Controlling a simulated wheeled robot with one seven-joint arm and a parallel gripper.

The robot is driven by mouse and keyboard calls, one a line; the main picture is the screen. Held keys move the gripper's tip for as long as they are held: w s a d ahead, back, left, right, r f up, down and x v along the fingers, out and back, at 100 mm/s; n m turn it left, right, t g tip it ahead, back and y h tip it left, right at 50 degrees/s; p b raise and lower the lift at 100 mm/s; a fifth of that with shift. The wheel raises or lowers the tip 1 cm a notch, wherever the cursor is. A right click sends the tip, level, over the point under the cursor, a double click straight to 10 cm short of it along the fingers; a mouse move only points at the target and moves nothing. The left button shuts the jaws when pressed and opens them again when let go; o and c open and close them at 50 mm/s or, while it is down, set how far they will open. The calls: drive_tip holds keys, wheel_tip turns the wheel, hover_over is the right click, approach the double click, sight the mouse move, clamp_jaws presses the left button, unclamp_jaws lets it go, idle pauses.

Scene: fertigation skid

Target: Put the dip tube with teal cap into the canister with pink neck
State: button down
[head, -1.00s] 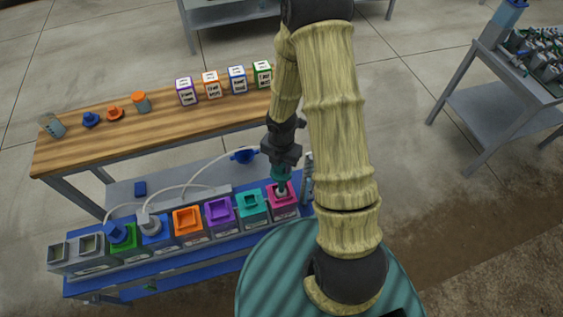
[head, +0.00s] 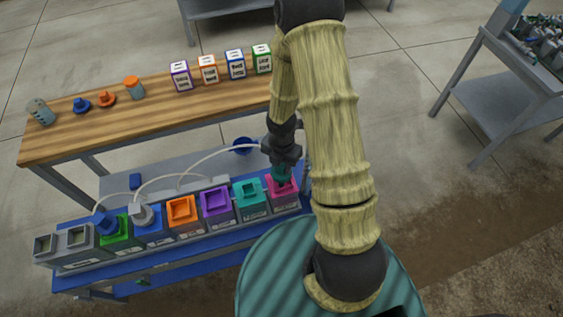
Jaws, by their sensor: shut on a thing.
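The canister with pink neck (head: 284,194) stands at the right end of the row on the blue bench. My gripper (head: 282,164) is directly above it, pointing down, shut on the teal cap (head: 281,174) of the dip tube. The cap is at the pink neck, and the tube below it is out of sight, so it appears to be inside the canister. I cannot tell whether the cap is fully seated. A pale hose runs from the cap area to the left.
Left of it stand canisters with teal (head: 249,189), purple (head: 215,203) and orange (head: 182,210) necks, then blue and green ones with caps, and grey holders (head: 46,246). A wooden table (head: 150,120) behind carries labelled boxes (head: 235,64) and loose caps (head: 107,99).

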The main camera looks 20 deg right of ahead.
drive_tip(key=shift+f+b, duration=1.25)
drive_tip(key=shift+f, duration=0.6)
drive_tip(key=c, duration=0.9)
unclamp_jaws()
drive_tip(key=shift+r, duration=0.1)
wheel_tip(320, 180, up, 17)
drive_tip(key=p, duration=0.5)
drive_tip(key=shift+r+p, duration=0.15)
drive_tip(key=shift+p, duration=0.25)
